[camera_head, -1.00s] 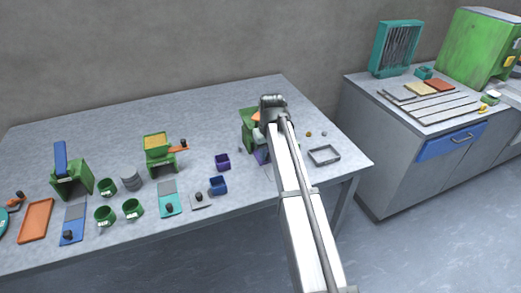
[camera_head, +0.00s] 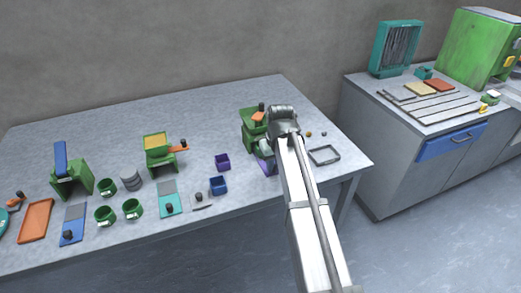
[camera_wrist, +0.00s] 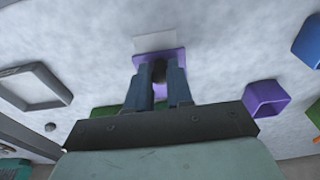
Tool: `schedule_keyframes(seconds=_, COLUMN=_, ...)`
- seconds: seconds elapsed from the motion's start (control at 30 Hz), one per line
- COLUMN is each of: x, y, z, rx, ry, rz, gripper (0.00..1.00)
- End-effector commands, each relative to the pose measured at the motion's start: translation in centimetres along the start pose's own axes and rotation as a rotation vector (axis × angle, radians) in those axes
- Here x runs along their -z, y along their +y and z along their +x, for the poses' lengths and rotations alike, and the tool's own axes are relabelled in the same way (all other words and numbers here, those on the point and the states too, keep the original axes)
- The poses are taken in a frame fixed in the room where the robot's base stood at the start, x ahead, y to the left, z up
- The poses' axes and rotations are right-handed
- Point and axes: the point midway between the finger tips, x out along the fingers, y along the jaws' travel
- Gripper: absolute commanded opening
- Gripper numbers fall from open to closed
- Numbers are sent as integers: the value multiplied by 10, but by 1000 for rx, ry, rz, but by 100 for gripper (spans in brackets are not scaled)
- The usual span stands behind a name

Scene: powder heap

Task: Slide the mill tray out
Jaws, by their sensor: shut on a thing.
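The mill (camera_head: 252,136) is a green box with an orange crank and a dark knob on top, at the right part of the table in the head view. Its purple tray (camera_head: 262,165) shows low at the mill's front, partly hidden by my arm. Green edges of the mill show behind my fingers; how far the tray is out of the mill is hidden.
A pale rectangle (camera_wrist: 157,42) lies just in front of the tray. A purple cup (camera_head: 222,161) and a blue cup (camera_head: 218,185) stand to the left. A grey frame (camera_head: 324,155) lies to the right. A second green mill (camera_head: 160,155) stands farther left.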

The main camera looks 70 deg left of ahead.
Motion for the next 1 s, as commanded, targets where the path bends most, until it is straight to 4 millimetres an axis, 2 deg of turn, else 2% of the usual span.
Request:
schedule_keyframes(seconds=0.6, x=-41, y=0, z=-5, rx=0, ry=-1, rz=-1, gripper=0)
schedule_keyframes(seconds=0.93, x=-46, y=0, z=-5, rx=0, ry=-5, rz=0, gripper=0)
schedule_keyframes(seconds=0.97, x=-46, y=0, z=-5, rx=0, ry=-5, rz=0, gripper=23)
schedule_keyframes(seconds=1.0, x=-46, y=0, z=-5, rx=0, ry=-5, rz=0, gripper=27)
